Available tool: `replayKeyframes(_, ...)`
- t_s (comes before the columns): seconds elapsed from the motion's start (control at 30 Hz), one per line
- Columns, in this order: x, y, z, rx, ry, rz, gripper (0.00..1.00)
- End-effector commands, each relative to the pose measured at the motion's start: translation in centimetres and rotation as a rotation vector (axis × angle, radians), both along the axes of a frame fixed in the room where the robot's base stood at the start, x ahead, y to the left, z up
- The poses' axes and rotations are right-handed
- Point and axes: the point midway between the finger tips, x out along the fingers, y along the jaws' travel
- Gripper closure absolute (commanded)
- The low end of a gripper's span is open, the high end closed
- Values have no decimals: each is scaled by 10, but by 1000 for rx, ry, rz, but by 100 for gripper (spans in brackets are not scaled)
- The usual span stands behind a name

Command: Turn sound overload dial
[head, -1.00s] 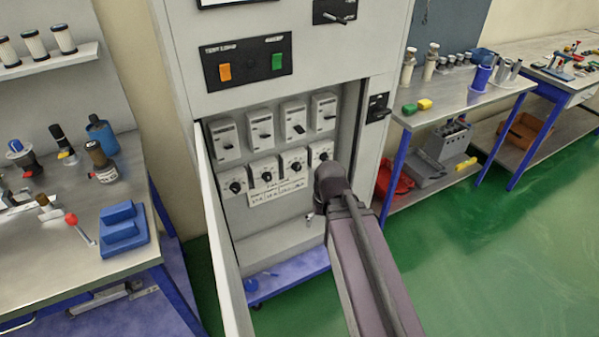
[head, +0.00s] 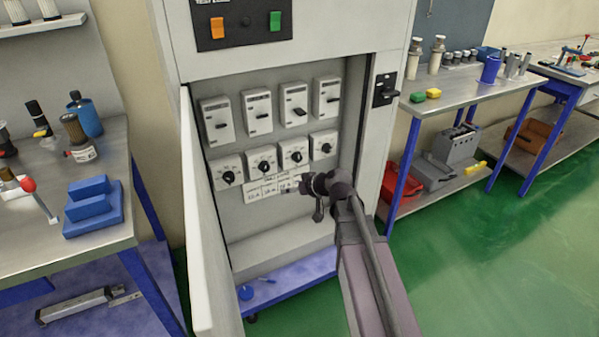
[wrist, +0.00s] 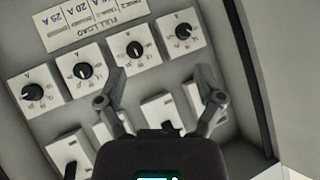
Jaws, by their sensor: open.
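Several white overload dials with black knobs form a row inside the open cabinet. In the head view they run from the leftmost dial (head: 228,176) through the second (head: 264,166) and third (head: 296,156) to the rightmost (head: 326,147). No marking readable here says which is the sound overload dial. My gripper (head: 294,186) is in front of the label strip, just below the dials. In the wrist view, turned over, my open gripper (wrist: 160,72) has its fingers spread, with one tip near a dial (wrist: 133,48). Nothing is between the fingers.
The open cabinet door (head: 200,215) stands at the left and the cabinet's side wall (head: 380,130) at the right. Workbenches flank the cabinet.

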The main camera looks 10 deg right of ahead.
Motion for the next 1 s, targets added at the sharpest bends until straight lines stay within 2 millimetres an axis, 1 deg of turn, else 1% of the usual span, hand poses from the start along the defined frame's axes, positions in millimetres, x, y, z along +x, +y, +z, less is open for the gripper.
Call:
replayKeyframes(0.03,11,-2,-15,18,-40,-7,13)
replayKeyframes(0.17,33,-9,-23,62,-145,-34,13)
replayKeyframes(0.37,64,-25,-36,116,-296,-97,13)
replayKeyframes(0.6,98,-55,-54,161,-454,-208,13)
replayKeyframes(0.8,120,-81,-69,178,-548,-307,13)
replayKeyframes(1.0,131,-99,-76,183,-594,-373,13)
